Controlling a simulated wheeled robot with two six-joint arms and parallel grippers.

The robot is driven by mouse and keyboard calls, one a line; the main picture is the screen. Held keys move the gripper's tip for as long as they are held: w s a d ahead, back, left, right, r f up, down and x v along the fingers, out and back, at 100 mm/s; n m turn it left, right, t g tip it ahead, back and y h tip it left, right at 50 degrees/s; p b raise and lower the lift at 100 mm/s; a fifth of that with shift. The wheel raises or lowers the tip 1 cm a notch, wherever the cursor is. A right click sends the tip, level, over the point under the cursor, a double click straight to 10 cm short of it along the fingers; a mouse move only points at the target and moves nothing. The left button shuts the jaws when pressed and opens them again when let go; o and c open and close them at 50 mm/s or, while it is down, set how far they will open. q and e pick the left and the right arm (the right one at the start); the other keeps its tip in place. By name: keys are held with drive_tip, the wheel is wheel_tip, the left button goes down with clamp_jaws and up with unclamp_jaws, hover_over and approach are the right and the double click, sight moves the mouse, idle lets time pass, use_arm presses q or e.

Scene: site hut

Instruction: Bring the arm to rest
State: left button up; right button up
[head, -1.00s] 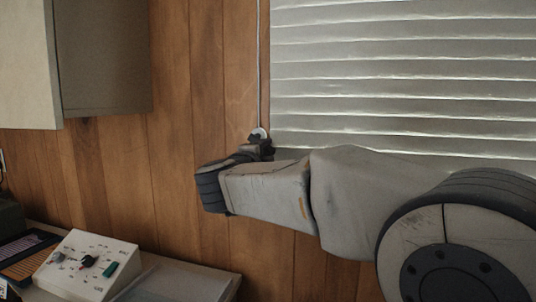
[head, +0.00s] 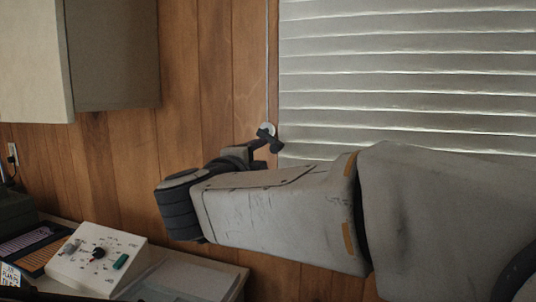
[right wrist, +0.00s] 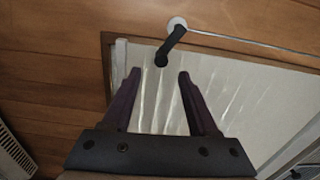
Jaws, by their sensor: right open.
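My right arm reaches in from the right in the head view, and its gripper (head: 248,150) is at the wood wall beside the window blind. In the right wrist view this gripper (right wrist: 160,73) is open, with nothing held between its two fingers. A dark crank handle (right wrist: 171,43) on a round white wall fitting (right wrist: 177,23) lies just beyond the fingertips. The handle (head: 272,143) also shows in the head view, close to the gripper. I cannot tell the exact gap. My left gripper is out of view.
A white-slatted blind (head: 410,80) covers the window at the right. A grey cabinet (head: 115,55) hangs at upper left. A control box (head: 97,258) with a knob and switches stands on the counter (head: 232,272) at lower left, below my arm.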

drive_tip(key=shift+s+a, duration=0.15)
drive_tip(key=shift+s, duration=0.35)
